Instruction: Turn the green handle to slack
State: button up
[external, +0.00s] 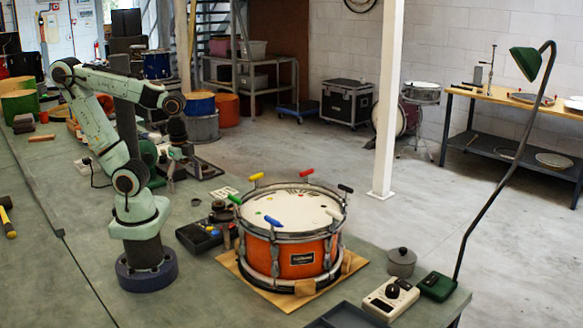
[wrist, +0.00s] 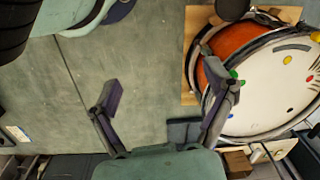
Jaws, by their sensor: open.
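The green handle (external: 236,199) sticks out at the left rim of an orange drum (external: 292,255) in the external view. In the wrist view a small green part (wrist: 233,74) shows at the drum's rim, partly hidden behind my gripper's right finger. My gripper (wrist: 166,90) is open, with nothing between its fingers but bare bench below. I see no clear contact with the handle.
Other handles around the rim are yellow (external: 256,177), red (external: 279,172), black (external: 345,188), white (external: 333,214) and blue (external: 271,221). A dark case (external: 198,237) stands close left of the drum. A grey pot (external: 401,262) and a lamp (external: 438,286) are at right.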

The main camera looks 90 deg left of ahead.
jog(key=w+r+m, duration=0.2)
jog(key=w+m, duration=0.2)
jog(key=m, duration=1.7)
send_over(234, 197)
jog(key=shift+w+d+f+h, duration=0.1)
jog(key=shift+d+f+h, duration=0.15)
jog(key=shift+h, duration=0.15)
jog(key=f, duration=0.6)
jog(key=shift+a+f, duration=0.3)
jog(key=shift+f, duration=0.45)
jog(key=c, duration=1.2)
